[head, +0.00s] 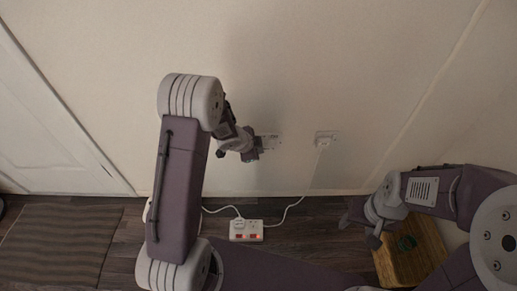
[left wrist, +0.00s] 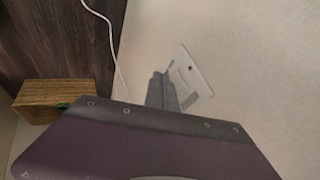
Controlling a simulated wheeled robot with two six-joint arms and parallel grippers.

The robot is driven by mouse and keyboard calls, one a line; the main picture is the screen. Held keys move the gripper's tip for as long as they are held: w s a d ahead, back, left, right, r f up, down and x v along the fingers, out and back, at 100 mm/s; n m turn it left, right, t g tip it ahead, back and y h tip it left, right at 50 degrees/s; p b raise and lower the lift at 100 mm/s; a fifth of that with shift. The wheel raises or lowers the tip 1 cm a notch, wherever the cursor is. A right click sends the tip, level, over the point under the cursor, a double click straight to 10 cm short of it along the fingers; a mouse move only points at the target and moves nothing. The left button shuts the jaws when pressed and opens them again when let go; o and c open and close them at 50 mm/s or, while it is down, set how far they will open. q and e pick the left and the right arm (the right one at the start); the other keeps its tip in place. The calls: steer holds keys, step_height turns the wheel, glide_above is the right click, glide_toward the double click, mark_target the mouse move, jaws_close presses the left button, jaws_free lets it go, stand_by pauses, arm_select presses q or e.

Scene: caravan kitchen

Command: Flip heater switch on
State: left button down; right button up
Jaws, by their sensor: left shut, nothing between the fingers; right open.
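A white wall plate (head: 270,141) is on the cream wall, partly hidden behind my left gripper; I take it for the heater switch. My left gripper (head: 252,154) is shut and empty, in front of the plate's left side. In the left wrist view the closed fingers (left wrist: 162,88) overlap the left part of the plate (left wrist: 197,70), which shows a small dark spot. Whether the fingertips touch it, and the rocker's position, I cannot tell. My right gripper (head: 370,222) is open and empty, low at the right, near a wooden box.
A second wall socket (head: 327,138) holds a white plug with a cable running down. A white power strip (head: 246,231) with red switches lies on the floor. The wooden box (head: 408,257) stands at the right, a striped mat (head: 58,245) lies at the left.

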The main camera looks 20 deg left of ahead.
arm_select(q)
steer(key=shift+w+a, duration=0.15)
steer(key=shift+w, duration=0.3)
arm_select(e)
steer(key=shift+r, duration=0.1)
arm_select(q)
steer(key=shift+w+f+b, duration=0.1)
steer(key=shift+b, duration=0.25)
arm_select(e)
steer(key=shift+s+f, duration=0.3)
steer(key=shift+f, duration=0.1)
